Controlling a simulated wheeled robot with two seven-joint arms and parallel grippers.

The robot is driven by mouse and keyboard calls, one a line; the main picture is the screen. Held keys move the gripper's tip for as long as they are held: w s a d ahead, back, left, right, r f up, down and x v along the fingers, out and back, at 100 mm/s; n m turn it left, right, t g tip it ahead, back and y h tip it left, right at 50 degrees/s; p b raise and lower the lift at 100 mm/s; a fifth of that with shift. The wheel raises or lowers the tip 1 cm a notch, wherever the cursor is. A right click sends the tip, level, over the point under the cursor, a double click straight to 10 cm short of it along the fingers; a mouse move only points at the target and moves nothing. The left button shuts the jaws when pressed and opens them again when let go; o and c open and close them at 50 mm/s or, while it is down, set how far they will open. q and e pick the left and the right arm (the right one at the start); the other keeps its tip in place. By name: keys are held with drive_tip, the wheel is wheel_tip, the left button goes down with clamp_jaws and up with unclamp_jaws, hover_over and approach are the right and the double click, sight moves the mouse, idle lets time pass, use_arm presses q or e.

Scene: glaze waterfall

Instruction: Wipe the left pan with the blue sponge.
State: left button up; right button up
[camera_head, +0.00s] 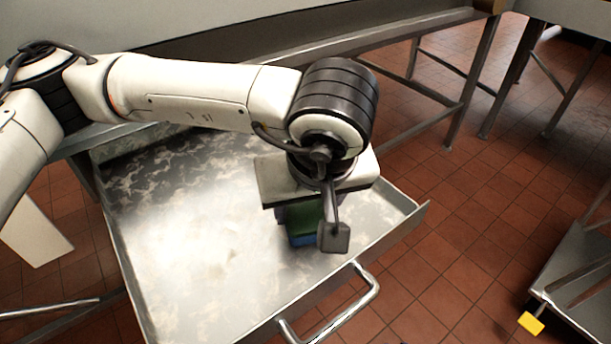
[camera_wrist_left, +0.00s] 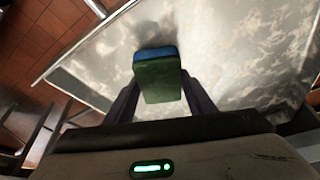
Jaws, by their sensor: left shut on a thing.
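The pan (camera_head: 190,285) is a wide, shallow metal tray with raised rims, its floor covered in pale, cloudy smears. It also shows in the left wrist view (camera_wrist_left: 235,60). My left gripper (camera_head: 318,235) is over the pan's right part, near the right rim. It is shut on the sponge (camera_head: 302,238), which has a green layer and a blue layer. In the left wrist view the sponge (camera_wrist_left: 158,80) sits between the two dark fingers. The blue side faces down toward the pan floor; I cannot tell whether it touches. My right gripper is not in view.
A bar handle (camera_head: 350,305) sticks out from the pan's front edge. A steel table with legs (camera_head: 465,105) stands behind. A metal cart (camera_head: 580,270) with a yellow piece (camera_head: 531,323) is at the right. Red tile floor (camera_head: 450,240) lies open between.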

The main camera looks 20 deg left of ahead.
use_arm(q)
drive_tip(key=shift+r, duration=0.55)
drive_tip(key=shift+r+p, duration=0.35)
drive_tip(key=shift+r, duration=0.4)
drive_tip(key=shift+r+p, duration=1.05)
drive_tip(key=shift+r, duration=0.6)
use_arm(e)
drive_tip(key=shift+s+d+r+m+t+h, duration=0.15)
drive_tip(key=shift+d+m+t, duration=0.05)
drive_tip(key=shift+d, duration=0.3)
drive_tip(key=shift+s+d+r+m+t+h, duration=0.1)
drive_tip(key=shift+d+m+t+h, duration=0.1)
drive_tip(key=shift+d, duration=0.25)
